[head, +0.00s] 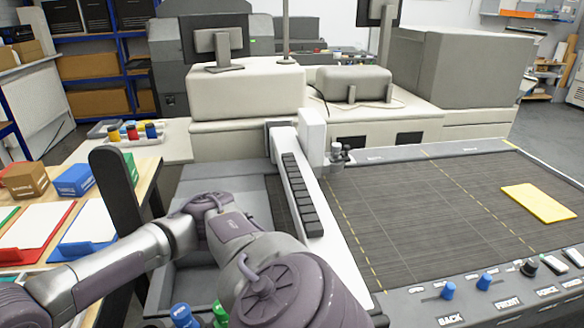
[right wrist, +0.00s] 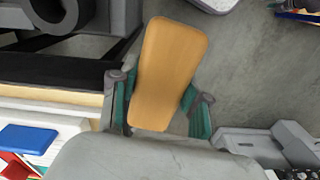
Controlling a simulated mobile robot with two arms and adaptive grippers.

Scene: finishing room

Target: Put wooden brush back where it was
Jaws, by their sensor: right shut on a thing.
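The wooden brush (right wrist: 170,70) fills the upper middle of the right wrist view, with its smooth, rounded orange-brown wooden back showing. My right gripper (right wrist: 160,108) is shut on it, with a teal-padded finger on each side of its lower part. The brush is held up, with grey floor behind it. Its bristles are not visible. The head view shows arm links of mine but neither the brush nor gripper fingers. My left gripper is in neither view.
A machine with a dark flat bed (head: 400,225) bears a yellow pad (head: 540,203) at right. A wooden table (head: 152,178) at left holds a brown box (head: 25,180), a blue box (head: 73,180) and trays. A dark upright panel (head: 113,180) stands at the table's near side.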

